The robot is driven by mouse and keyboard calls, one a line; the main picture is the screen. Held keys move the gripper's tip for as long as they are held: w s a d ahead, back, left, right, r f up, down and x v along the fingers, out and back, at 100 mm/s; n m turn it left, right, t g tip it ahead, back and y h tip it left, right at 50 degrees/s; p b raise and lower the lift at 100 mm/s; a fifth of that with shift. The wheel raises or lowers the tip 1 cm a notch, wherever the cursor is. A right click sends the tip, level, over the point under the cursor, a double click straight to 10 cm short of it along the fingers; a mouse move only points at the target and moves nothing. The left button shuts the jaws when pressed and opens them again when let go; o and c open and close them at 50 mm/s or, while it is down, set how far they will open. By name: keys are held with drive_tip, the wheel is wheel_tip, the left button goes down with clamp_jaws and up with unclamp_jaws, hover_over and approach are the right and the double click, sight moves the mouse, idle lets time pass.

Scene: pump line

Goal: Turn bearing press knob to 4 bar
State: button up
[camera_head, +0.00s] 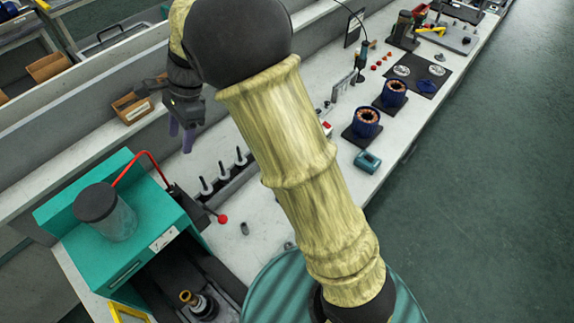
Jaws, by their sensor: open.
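The bearing press (125,235) is a teal machine at the lower left. It has a dark-capped cylinder (107,212) on top and a red hose (140,160) curving from it. I cannot make out its pressure knob or a gauge reading in this view. My gripper (181,138) hangs above the bench behind the press, near the back ledge. Its purple fingers are open, and I see nothing between them. It is apart from the press, up and right of the red hose. My sleeved arm crosses the middle of the picture and hides part of the bench.
A lever with a red ball (222,218) juts out right of the press. Several white-and-dark upright pieces (223,172) stand behind it. Blue motor housings (367,122) and a teal device (367,161) are farther right. The green floor on the right is clear.

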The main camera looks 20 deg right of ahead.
drive_tip(key=s+d+f+n+t+h, duration=0.1)
drive_tip(key=s+d+n, duration=0.3)
drive_tip(key=d, duration=0.3)
drive_tip(key=s+d+f+n+t+h+b, duration=0.1)
drive_tip(key=s+d+f+n, duration=0.1)
drive_tip(key=d, duration=0.5)
drive_tip(key=s+d+f+n+t+h, duration=0.1)
drive_tip(key=s+d+n, duration=0.4)
drive_tip(key=s+d, duration=0.1)
drive_tip(key=shift+s+d+f+n+t+h+b, duration=0.2)
drive_tip(key=shift+d+f+n+t+h+b, duration=0.15)
drive_tip(key=shift+d, duration=0.5)
